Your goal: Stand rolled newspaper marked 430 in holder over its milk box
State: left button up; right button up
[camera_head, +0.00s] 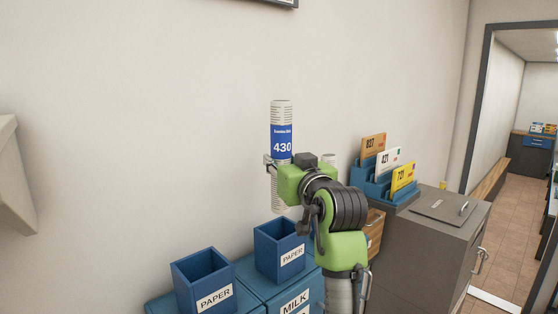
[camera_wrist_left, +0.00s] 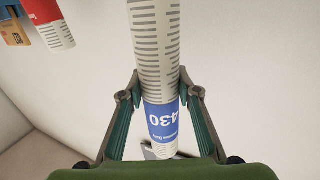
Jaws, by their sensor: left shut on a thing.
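The rolled newspaper marked 430 (camera_head: 282,112) is white with a blue label band. It stands upright in the air in front of the wall. My left gripper (camera_head: 280,163) is shut on it just below the label, and its lower end hangs above the right-hand blue holder. The left wrist view shows the roll (camera_wrist_left: 158,60) between the fingers (camera_wrist_left: 160,96). Two open blue holders marked PAPER, right (camera_head: 266,248) and left (camera_head: 190,276), stand on blue boxes (camera_head: 251,276). The right box reads MILK; no box number is visible. My right gripper is not in view.
A blue rack (camera_head: 361,180) with cards 827, 421 and 721 stands at the right near a grey cabinet (camera_head: 425,255). A red-banded roll (camera_wrist_left: 52,22) shows in the left wrist view. A doorway is at far right. The wall beside the roll is clear.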

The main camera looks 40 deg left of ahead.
pick_arm(q)
jog(key=f+b, duration=0.2)
jog(key=f, duration=0.1)
jog(key=f+b, duration=0.1)
jog(key=f, duration=0.1)
jog(key=shift+w+a+f+b, duration=0.1)
jog(key=shift+a+b, duration=0.15)
jog(key=shift+b, duration=0.1)
jog(key=shift+f+b, duration=0.3)
jog(key=shift+f, duration=0.05)
notch_tip(320, 180, down, 8)
jog(key=b, duration=0.6)
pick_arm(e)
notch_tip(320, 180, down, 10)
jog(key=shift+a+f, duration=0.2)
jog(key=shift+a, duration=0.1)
pick_arm(q)
jog(key=shift+r, duration=0.1)
jog(key=o, duration=1.3)
jog(key=shift+c, duration=0.2)
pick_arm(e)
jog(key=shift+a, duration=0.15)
